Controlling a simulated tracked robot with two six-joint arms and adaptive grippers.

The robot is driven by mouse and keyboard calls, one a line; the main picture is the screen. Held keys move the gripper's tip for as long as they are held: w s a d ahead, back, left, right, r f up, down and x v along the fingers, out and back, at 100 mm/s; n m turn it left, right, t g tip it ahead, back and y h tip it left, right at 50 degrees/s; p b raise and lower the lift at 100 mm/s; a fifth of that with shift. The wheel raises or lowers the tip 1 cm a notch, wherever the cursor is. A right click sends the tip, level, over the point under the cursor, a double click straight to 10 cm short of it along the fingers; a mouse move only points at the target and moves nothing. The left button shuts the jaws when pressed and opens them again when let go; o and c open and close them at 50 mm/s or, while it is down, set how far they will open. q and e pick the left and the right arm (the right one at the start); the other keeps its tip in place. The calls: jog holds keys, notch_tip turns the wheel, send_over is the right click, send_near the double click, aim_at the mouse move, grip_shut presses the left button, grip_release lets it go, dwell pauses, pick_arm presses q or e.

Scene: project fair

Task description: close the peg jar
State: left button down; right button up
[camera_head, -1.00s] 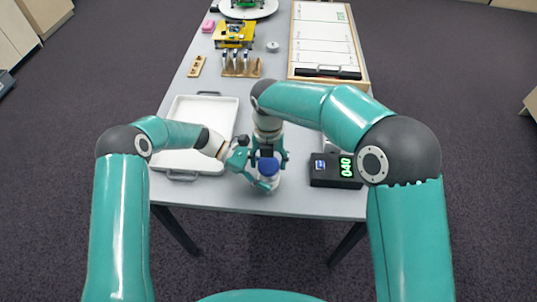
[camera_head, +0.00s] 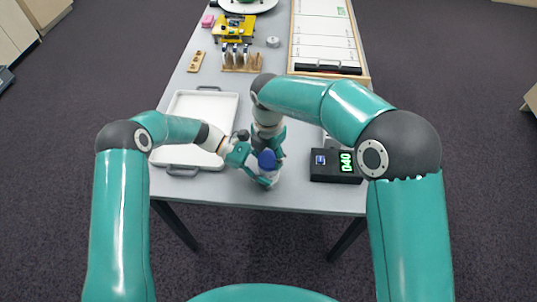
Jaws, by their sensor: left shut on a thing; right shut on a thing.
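The peg jar (camera_head: 267,180) stands near the front edge of the table, mostly hidden by my grippers. Its blue lid (camera_head: 267,160) is on top of it. My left gripper (camera_head: 265,178) comes in from the left and is shut on the jar's side. My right gripper (camera_head: 268,150) comes down from above and behind and is shut on the lid. Whether the lid is seated level on the jar is too small to tell.
A white tray (camera_head: 229,125) with dark handles lies to the left of the jar. A black box with a green display (camera_head: 346,162) sits to the right. A wooden rack (camera_head: 241,68), a yellow device (camera_head: 233,28) and a whiteboard (camera_head: 322,30) are farther back.

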jog(key=m, duration=0.4)
jog(key=shift+m, duration=0.3)
jog(key=m, duration=0.8)
jog(key=shift+m, duration=0.3)
jog(key=m, duration=1.2)
jog(key=shift+w+m, duration=0.1)
jog(key=shift+m, duration=0.3)
jog(key=m, duration=0.8)
jog(key=o, duration=1.3)
